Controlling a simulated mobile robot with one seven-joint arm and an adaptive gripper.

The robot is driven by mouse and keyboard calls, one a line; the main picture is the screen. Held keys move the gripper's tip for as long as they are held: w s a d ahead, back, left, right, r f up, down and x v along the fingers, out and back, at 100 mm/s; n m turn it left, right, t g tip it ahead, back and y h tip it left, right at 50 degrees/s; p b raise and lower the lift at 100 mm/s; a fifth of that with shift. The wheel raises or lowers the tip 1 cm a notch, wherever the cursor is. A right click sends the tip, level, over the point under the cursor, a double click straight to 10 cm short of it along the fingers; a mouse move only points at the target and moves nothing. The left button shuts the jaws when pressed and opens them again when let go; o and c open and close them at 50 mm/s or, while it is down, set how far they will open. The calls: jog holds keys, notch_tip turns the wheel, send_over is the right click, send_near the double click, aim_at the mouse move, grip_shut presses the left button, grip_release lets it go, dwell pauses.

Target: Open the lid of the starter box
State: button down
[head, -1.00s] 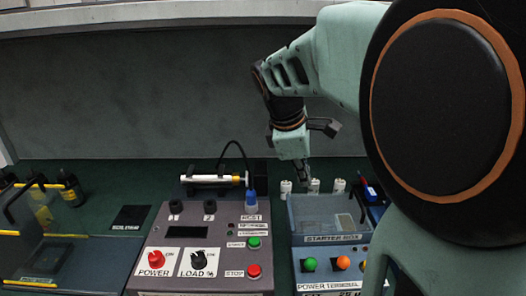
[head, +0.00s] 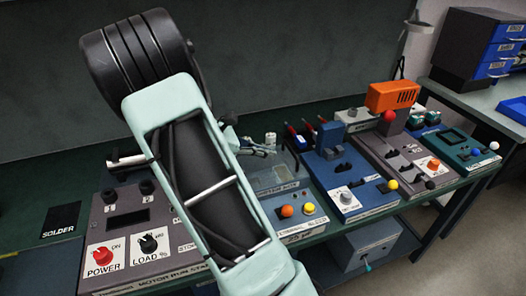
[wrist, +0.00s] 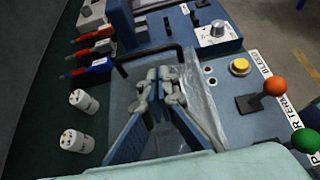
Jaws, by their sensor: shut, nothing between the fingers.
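The starter box (head: 292,208) stands on the green bench in the head view, partly hidden by my arm. Its front panel carries an orange ball, a yellow button and a label. In the wrist view its clear grey lid (wrist: 205,105) lies below my gripper, with a black bar handle (wrist: 122,66) near the far end. The lid looks down, though my gripper hides part of it. My gripper (wrist: 158,77) is shut and empty, its tips over the lid close to the handle. I cannot tell whether they touch it. It also shows in the head view (head: 262,150).
Two white cylinders (wrist: 85,100) stand left of the box in the wrist view, near red and blue handled tools (wrist: 92,68). A blue unit with a dial (head: 350,195) adjoins the box on the right. The motor run station (head: 130,235) is left.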

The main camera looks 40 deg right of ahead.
aim_at(284, 165)
jog(key=x, duration=0.7)
jog(key=shift+a+r, duration=0.1)
jog(key=shift+a, duration=0.05)
